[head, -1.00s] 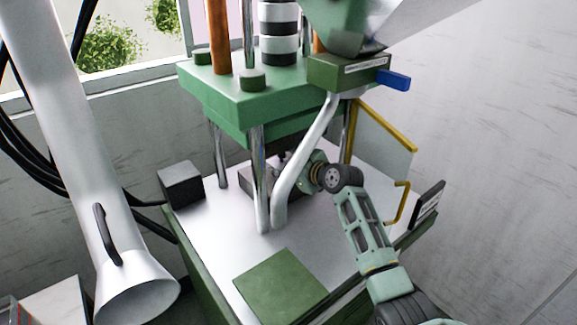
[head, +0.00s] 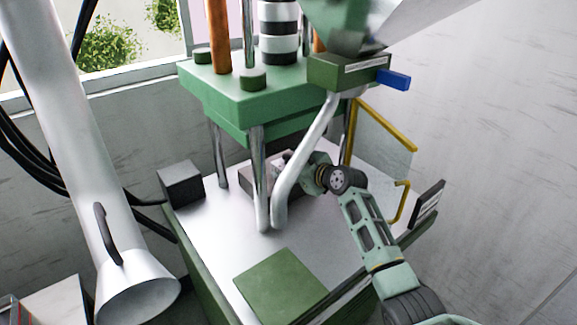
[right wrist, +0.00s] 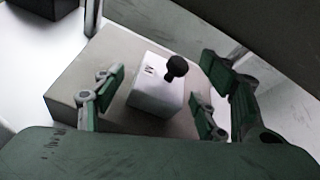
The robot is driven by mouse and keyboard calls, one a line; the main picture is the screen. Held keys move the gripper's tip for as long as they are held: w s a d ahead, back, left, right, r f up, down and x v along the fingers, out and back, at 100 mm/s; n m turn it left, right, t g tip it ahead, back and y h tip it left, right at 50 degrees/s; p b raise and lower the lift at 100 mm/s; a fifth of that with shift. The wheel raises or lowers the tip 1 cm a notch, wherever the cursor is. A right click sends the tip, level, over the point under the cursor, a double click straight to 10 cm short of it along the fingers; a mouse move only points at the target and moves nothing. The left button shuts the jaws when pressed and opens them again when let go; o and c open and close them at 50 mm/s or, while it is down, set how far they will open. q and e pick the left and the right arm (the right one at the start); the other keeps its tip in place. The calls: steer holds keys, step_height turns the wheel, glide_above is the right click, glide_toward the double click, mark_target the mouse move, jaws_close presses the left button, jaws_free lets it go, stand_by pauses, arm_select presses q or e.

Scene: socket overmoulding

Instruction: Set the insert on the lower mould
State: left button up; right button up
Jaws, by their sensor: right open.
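The insert, a pale block with a black knob (right wrist: 157,88), stands on the grey-beige lower mould (right wrist: 75,97) in the right wrist view. It looks upright, and its base seems to touch the mould's top. My right gripper (right wrist: 158,98) is open, with its fingers on either side of the insert and gaps between. In the head view the right gripper (head: 297,166) reaches in between the press columns. The lower mould (head: 256,177) is partly hidden there behind a column and a grey pipe. My left gripper is not in view.
The green upper platen (head: 250,98) hangs above on shiny columns. A bent grey pipe (head: 303,160) passes close to my right gripper. A dark box (head: 181,185) stands at the table's left. A yellow-framed guard (head: 383,140) is at the right.

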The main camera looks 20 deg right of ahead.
steer(key=v, duration=0.7)
steer(key=shift+s+r, duration=0.2)
steer(key=shift+s, duration=0.05)
steer(key=shift+f, duration=0.1)
stand_by(0.4)
